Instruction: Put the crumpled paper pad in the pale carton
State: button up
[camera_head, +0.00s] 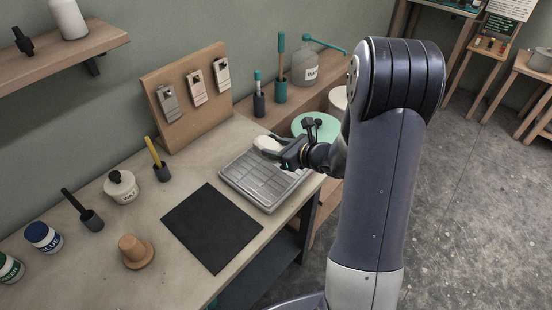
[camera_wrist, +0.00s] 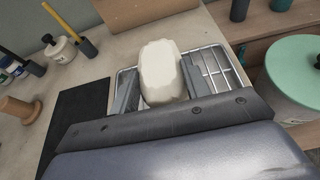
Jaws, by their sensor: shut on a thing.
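The crumpled paper pad (camera_wrist: 162,75) is a cream, rough-edged lump. My gripper (camera_wrist: 157,92) is shut on it, one grey finger on each side in the wrist view. In the head view, the pad (camera_head: 267,143) shows at the end of my gripper (camera_head: 280,150), over the far part of a grey metal tray (camera_head: 240,183). How much gap lies between the pad and the tray I cannot tell. I cannot make out a pale carton in either view.
A mint-lidded tub (camera_wrist: 300,75) stands right of the tray on a wooden shelf. A black mat (camera_head: 212,228) lies left of the tray. A wooden peg (camera_head: 136,250), a lidded jar (camera_head: 122,187) and a slanted board (camera_head: 188,95) stand on the bench.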

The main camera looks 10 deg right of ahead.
jog(key=shift+f, duration=2.1)
jog(key=shift+f+b, duration=0.25)
jog(key=shift+b, duration=0.05)
jog(key=o, duration=1)
jog(key=shift+r, duration=0.1)
jog(key=shift+r, duration=0.1)
